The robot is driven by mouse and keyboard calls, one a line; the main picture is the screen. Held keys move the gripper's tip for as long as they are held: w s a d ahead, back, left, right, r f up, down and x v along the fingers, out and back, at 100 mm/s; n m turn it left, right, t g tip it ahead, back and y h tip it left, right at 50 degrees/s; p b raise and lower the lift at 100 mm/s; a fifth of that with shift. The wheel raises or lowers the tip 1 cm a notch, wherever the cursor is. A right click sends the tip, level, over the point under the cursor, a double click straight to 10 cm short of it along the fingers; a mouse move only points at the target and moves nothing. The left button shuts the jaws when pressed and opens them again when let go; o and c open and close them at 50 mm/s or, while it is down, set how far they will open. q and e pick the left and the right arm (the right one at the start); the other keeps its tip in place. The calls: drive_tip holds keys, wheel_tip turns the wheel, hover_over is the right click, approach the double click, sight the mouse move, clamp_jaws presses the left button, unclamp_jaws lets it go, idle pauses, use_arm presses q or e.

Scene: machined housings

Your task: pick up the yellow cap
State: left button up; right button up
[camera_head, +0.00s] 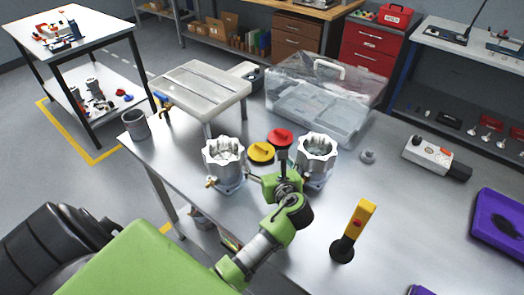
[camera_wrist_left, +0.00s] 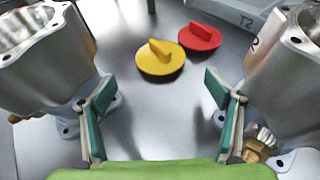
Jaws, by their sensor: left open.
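The yellow cap (camera_head: 262,152) lies flat on the metal table between two machined housings, its raised grip bar upward. It also shows in the left wrist view (camera_wrist_left: 160,62), ahead of the fingers. My left gripper (camera_head: 268,169) is open and empty, just on the near side of the cap. In the left wrist view its teal-padded fingers (camera_wrist_left: 160,108) are spread wide, with bare table between them. The cap is apart from both fingers. My right gripper does not show.
Silver housings stand close on the left (camera_head: 222,160) and right (camera_head: 317,158) of my left gripper. A red cap (camera_head: 281,136) lies behind and right of the yellow one. A clear toolbox (camera_head: 345,112) and a grey raised stand (camera_head: 203,83) are farther back.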

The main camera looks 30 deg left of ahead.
sight(262, 154)
use_arm(q)
drive_tip(key=x, duration=0.7)
drive_tip(key=shift+w+a+f, duration=0.1)
drive_tip(key=shift+a+f, duration=0.1)
drive_tip(key=c, duration=1)
